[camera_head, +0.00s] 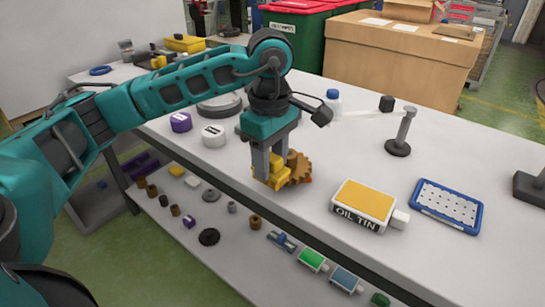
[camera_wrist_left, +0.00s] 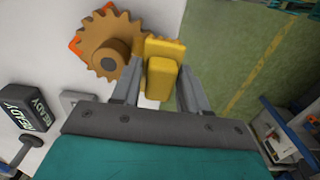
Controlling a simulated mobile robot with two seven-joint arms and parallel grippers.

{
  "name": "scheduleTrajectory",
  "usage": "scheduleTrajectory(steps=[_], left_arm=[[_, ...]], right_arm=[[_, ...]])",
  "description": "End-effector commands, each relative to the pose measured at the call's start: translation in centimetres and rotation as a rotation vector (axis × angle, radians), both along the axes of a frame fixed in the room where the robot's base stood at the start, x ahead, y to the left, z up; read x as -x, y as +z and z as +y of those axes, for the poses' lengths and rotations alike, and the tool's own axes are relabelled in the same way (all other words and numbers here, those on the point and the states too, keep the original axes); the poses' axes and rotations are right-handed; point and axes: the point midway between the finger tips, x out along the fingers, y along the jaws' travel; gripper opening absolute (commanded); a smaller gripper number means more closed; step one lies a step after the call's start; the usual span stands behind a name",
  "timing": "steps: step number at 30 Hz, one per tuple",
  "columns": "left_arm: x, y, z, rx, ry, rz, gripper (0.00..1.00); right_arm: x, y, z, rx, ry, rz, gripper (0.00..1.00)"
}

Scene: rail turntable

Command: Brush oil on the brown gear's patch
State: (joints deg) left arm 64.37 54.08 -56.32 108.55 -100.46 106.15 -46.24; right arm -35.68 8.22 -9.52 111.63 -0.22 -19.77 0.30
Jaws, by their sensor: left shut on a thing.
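The brown gear (camera_head: 299,166) stands on the white table, right beside my left gripper, and shows large at the upper left of the wrist view (camera_wrist_left: 93,47). An orange patch (camera_wrist_left: 75,43) shows at the gear's far side there, mostly hidden by the gear. My left gripper (camera_head: 268,177) points down, shut on a yellow block-shaped tool (camera_wrist_left: 163,72). The tool is close beside the gear; I cannot tell if they touch. The white oil tin (camera_head: 362,207) with a yellow top lies to the right. My right gripper is not in view.
A blue-rimmed tray with holes (camera_head: 447,206) lies right of the tin. A grey post (camera_head: 402,135) stands behind. A white pot (camera_head: 213,135) and a purple pot (camera_head: 181,122) are at the left. A lower shelf (camera_head: 189,253) holds several small parts.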

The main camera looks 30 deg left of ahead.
Motion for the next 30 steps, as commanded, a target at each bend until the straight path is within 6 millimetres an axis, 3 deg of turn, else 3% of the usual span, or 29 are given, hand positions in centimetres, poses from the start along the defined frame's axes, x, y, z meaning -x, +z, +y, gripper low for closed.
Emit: scheduleTrajectory(steps=[14,30], left_arm=[[0.2,0.4,0.0,0.0,-0.001,0.001,0.2],[0.2,4.7,0.0,0.0,-0.001,-0.001,0.2]], right_arm=[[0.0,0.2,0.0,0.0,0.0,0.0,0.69],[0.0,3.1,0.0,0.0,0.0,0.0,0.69]])
